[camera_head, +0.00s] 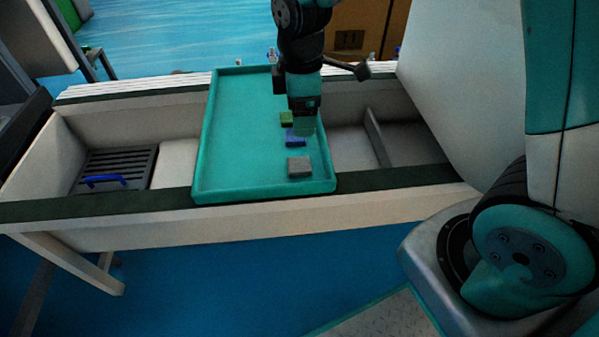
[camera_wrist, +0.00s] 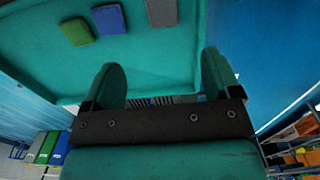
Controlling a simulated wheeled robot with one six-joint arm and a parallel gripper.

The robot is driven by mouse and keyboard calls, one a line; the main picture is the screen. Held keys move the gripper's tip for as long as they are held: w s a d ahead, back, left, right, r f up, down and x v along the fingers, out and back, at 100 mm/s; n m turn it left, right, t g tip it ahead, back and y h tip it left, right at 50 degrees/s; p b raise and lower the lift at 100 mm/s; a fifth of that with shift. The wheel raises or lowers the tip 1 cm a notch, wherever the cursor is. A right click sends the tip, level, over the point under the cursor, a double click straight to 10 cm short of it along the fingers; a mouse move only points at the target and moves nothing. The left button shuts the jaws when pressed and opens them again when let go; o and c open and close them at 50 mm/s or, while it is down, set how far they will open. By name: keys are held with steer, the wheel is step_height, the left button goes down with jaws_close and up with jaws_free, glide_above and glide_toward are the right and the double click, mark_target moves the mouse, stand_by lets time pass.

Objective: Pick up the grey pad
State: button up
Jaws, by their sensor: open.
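The grey pad (camera_head: 299,167) is a small flat block lying on the teal tray (camera_head: 235,150), near its front right corner. In the wrist view the grey pad (camera_wrist: 161,12) is at the top edge, partly cut off by the frame. My gripper (camera_head: 304,125) hangs above the right side of the tray, farther back than the grey pad. In the wrist view my gripper (camera_wrist: 160,80) shows two teal fingers spread apart with nothing between them.
A blue pad (camera_head: 296,139) and a green pad (camera_head: 286,119) lie on the tray behind the grey one. The tray has a raised rim and sits across a trough-like bench (camera_head: 130,235). The tray's left side is clear.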

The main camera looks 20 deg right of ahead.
steer(key=b, duration=0.3)
glide_above(299, 164)
steer(key=f, duration=0.8)
steer(key=shift+w+d+f, duration=0.1)
steer(key=shift+d+f, duration=0.1)
steer(key=shift+f, duration=0.15)
steer(key=f+b, duration=0.2)
steer(key=f, duration=0.3)
steer(key=shift+a+f, duration=0.1)
steer(key=shift+a, duration=0.1)
steer(key=c, duration=1)
